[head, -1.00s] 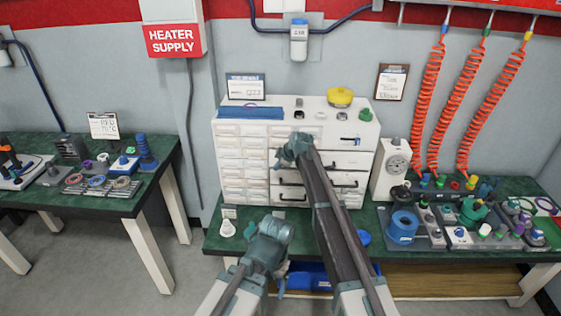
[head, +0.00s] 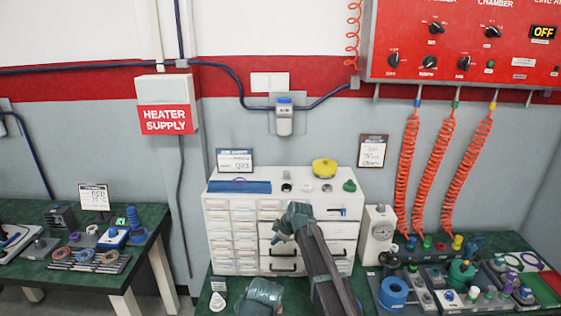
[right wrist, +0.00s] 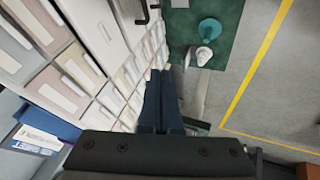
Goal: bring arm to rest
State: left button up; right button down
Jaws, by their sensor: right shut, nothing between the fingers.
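My right arm (head: 320,265) reaches up from the bottom of the head view, in front of the white drawer cabinet (head: 235,208). Its teal joint (head: 297,218) overlaps the cabinet's large drawers, and the fingers cannot be made out there. In the right wrist view my right gripper (right wrist: 165,75) is shut and empty, with the small drawer fronts (right wrist: 85,75) close on its left. The left fingers are out of view.
The green bench (head: 205,297) holds the cabinet, a white gauge box (head: 379,236) and fittings at right. A yellow knob-like part (head: 324,168) sits on the cabinet. Red coiled hoses (head: 407,175) hang above. Another bench (head: 150,232) stands left. Floor (right wrist: 265,75) is open beyond the bench.

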jog(key=s+d+f+m+g+h, duration=0.1)
jog(key=s+d+m+h, duration=0.1)
jog(key=s, duration=1.1)
jog(key=s+d+f+m+g+h, duration=0.1)
jog(key=s+d+m, duration=0.3)
jog(key=s, duration=0.9)
jog(key=s+d+f+m+g+h, duration=0.1)
jog(key=s+m, duration=0.4)
jog(key=s, duration=0.8)
jog(key=shift+d+f+m+g+h, duration=0.15)
jog(key=shift+d+m+g+h, duration=0.25)
jog(key=shift+d+g+h, duration=0.65)
jog(key=shift+s+a+y, duration=0.1)
jog(key=shift+a+y, duration=0.05)
jog(key=shift+y, duration=0.1)
